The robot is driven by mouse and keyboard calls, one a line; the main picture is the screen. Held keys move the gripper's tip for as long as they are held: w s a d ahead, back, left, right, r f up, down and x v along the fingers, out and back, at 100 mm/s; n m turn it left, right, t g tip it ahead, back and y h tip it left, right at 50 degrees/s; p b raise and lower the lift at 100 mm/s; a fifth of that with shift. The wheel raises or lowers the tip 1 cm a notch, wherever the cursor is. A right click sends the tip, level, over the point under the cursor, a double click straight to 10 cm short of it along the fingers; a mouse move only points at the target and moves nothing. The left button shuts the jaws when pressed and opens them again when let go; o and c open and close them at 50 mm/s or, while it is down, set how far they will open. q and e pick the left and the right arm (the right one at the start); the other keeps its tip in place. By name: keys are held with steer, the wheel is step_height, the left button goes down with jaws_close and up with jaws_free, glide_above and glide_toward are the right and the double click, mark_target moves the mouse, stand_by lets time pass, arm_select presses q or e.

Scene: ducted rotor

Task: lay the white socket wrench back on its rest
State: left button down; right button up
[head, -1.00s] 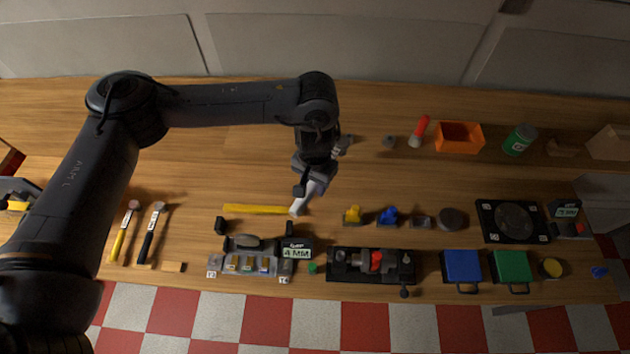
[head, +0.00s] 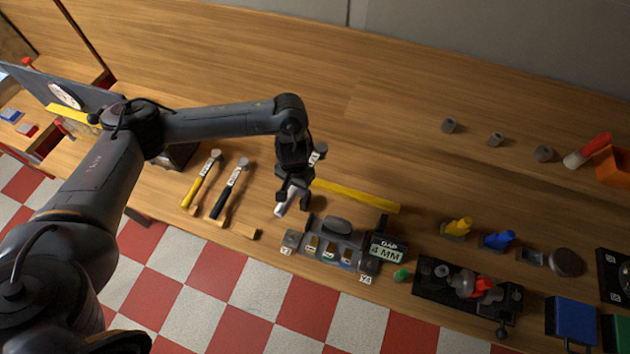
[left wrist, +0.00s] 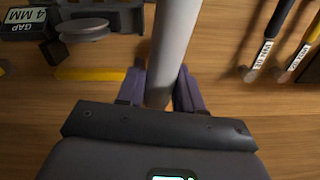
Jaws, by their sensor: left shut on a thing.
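My left gripper (head: 293,190) is shut on the white socket wrench (head: 284,205), which hangs tilted below the fingers, above the bench. In the left wrist view the wrench is a smooth white shaft (left wrist: 174,45) between the two purple-grey fingers (left wrist: 160,90). Its far end is cut off by the picture edge there. The gripper is left of the yellow bar (head: 358,196) and the GAP 4 MM unit (head: 385,252). Black uprights (head: 383,224) stand behind that unit; I cannot tell whether they are the wrench's rest. My right gripper is not in view.
A small wooden block (head: 243,231) is near the front edge. A black fixture (head: 465,290) and yellow and blue pieces stand to the right. The bench behind the yellow bar is largely clear.

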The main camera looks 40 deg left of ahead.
arm_select(q)
steer(key=s+a+f+n+b, duration=0.1)
steer(key=s+a+f+b, duration=0.2)
steer(key=a+f, duration=0.4)
steer(key=s+a+f+b, duration=0.4)
steer(key=a+f+b, duration=0.2)
steer(key=a+f, duration=0.1)
steer(key=shift+s+a+f+n, duration=0.15)
steer(key=shift+s+a+n, duration=0.05)
steer(key=shift+a+n, duration=0.2)
step_height(320, 180, down, 3)
steer(key=shift+f+b, duration=0.55)
steer(key=shift+f, duration=1.3)
